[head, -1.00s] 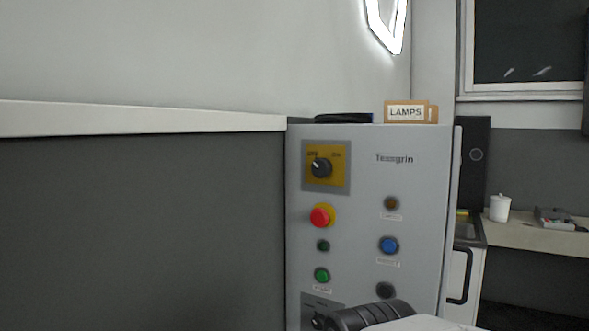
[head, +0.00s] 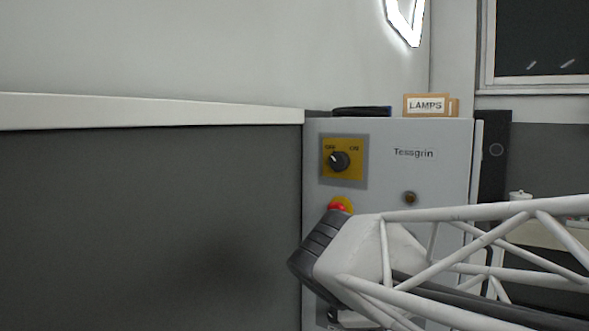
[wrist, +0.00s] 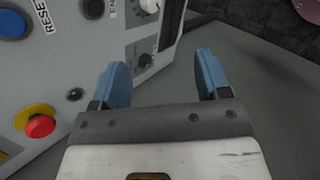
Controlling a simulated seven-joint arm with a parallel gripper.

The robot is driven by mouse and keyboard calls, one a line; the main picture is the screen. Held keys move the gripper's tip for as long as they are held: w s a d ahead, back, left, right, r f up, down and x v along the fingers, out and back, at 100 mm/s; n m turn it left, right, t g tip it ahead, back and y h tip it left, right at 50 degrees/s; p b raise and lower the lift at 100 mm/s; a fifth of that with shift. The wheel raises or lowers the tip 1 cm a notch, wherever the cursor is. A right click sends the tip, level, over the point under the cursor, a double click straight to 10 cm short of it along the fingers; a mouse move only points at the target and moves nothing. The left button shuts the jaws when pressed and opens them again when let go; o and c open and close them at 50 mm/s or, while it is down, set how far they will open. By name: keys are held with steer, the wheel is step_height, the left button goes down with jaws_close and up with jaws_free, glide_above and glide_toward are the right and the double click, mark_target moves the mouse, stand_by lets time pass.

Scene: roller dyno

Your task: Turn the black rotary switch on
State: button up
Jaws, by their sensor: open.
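The black rotary switch (head: 340,161) sits on a yellow plate at the upper left of the grey control panel (head: 450,170) in the head view. Its pointer is turned toward the OFF label at upper left; ON is at upper right. My gripper (wrist: 160,78) is open and empty in the wrist view, its blue fingers apart in front of the panel's side. Another small black knob (wrist: 145,60) on a dark plate shows just beyond the fingers. My arm hides the gripper in the head view.
A red button (wrist: 40,126) on a yellow base, a small green button (wrist: 75,95) and a blue RESET button (wrist: 12,23) stick out of the panel. A LAMPS box (head: 426,105) stands on top. A dark grey wall panel (head: 150,220) is at left.

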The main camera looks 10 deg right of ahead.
steer(key=w+r+n+t+h, duration=0.4)
steer(key=w+r+n, duration=0.45)
steer(key=r, duration=0.25)
steer(key=n+t+h, duration=0.2)
steer(key=n+t, duration=0.2)
steer(key=n, duration=0.4)
glide_toward(337, 163)
steer(key=x, duration=0.2)
steer(key=shift+w+d, duration=0.1)
steer(key=shift+w, duration=0.05)
steer(key=shift+w+d, duration=0.1)
steer(key=shift+x, duration=3.7)
steer(key=c, duration=0.9)
steer(key=shift+c, duration=0.2)
